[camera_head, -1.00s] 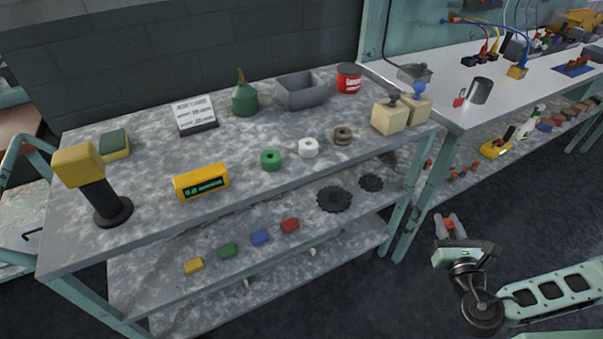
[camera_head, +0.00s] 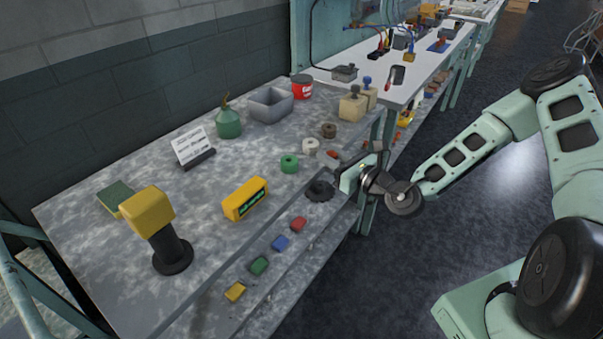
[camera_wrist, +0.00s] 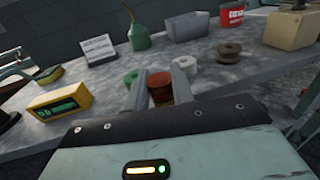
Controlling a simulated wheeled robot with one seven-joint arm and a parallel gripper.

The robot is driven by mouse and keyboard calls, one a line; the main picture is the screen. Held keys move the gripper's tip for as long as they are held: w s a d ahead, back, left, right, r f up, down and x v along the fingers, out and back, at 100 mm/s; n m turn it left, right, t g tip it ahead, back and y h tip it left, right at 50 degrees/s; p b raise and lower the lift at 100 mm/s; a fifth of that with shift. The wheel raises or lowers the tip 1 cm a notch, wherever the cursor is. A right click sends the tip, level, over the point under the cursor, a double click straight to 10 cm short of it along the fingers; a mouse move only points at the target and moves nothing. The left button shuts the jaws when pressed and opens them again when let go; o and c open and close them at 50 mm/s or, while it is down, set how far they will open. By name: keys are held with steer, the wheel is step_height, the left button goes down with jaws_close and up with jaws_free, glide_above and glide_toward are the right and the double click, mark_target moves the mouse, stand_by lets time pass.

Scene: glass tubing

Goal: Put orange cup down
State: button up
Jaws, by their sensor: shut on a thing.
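The orange cup (camera_wrist: 160,88) sits between the two grey fingers of my gripper (camera_wrist: 158,82) in the wrist view, and the fingers are shut on it. Only its upper part shows there; my gripper's body hides the lower part. In the head view my gripper (camera_head: 337,160) is at the right front edge of the grey speckled workbench (camera_head: 215,205). A small orange-red bit of the cup (camera_head: 333,154) shows at its fingertips. I cannot tell whether the cup touches the bench top.
Green (camera_head: 289,163), white (camera_head: 310,146) and brown (camera_head: 329,130) spools stand close beyond the gripper. A yellow display box (camera_head: 245,199) lies to the left. Bare bench top lies between the spools and the job card (camera_head: 191,147). A lower shelf holds small coloured blocks.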

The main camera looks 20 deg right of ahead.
steer(key=w+a+r+n+g+y, duration=0.25)
steer(key=a+r, duration=0.25)
steer(key=r, duration=0.3)
steer(key=shift+t+y, duration=0.35)
steer(key=f, duration=0.6)
steer(key=a+f, duration=0.1)
steer(key=f, duration=0.2)
steer(key=shift+s+f, duration=0.35)
steer(key=shift+f, duration=0.05)
steer(key=o, duration=1)
steer(key=shift+f, duration=0.1)
